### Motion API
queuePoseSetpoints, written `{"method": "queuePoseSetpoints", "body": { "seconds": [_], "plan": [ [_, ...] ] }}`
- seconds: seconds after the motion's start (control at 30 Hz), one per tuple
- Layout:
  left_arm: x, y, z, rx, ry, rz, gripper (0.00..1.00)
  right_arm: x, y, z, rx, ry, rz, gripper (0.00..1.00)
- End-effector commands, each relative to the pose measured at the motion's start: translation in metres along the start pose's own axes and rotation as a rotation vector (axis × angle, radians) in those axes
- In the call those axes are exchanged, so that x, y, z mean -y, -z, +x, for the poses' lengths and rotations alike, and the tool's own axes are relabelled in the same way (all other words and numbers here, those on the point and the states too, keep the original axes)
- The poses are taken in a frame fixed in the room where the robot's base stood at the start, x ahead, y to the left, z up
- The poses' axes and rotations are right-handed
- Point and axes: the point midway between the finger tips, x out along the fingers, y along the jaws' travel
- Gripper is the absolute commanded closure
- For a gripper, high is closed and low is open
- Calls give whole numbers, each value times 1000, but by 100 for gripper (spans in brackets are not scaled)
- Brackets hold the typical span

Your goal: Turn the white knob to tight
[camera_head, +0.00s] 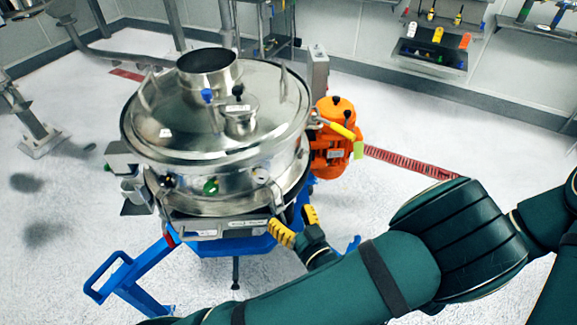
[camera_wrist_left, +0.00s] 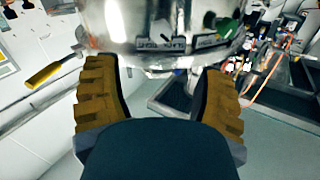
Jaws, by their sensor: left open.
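The white knob (camera_head: 262,176) is on the front right side of the steel sifter (camera_head: 205,140). A green knob (camera_head: 211,187) and a black knob (camera_head: 166,181) are to its left. My left gripper (camera_head: 291,222), with yellow-padded fingers, is open and empty just below and right of the white knob, apart from it. In the left wrist view, the open fingers (camera_wrist_left: 160,90) stand on both sides of the sifter's lower rim. The green knob (camera_wrist_left: 225,27) shows there at upper right; I cannot clearly make out the white knob. My right gripper is out of view.
An orange motor (camera_head: 335,150) and a yellow handle (camera_head: 336,128) are right of the sifter, close to my gripper. The blue frame (camera_head: 130,280) juts out at lower left. A wall shelf (camera_head: 430,55) is at the back. The floor on the right is mostly clear.

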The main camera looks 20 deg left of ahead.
Motion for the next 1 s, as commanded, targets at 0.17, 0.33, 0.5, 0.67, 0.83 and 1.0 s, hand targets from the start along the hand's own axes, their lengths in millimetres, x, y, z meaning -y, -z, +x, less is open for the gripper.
{"method": "queuePoseSetpoints", "body": {
  "seconds": [0.17, 0.33, 0.5, 0.67, 0.83, 1.0],
  "plan": [
    [1, 2, 13, -11, 9, -3, 30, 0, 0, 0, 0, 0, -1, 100],
    [2, 2, 43, -9, 10, -4, 30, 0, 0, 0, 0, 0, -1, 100],
    [2, 2, 77, -8, 9, -2, 30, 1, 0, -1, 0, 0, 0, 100],
    [2, 2, 106, -7, 7, -3, 30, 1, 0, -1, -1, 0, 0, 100],
    [1, 2, 127, -6, 6, -3, 30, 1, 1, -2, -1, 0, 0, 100],
    [2, 2, 136, -6, 5, -2, 30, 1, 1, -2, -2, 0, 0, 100]
  ]
}}
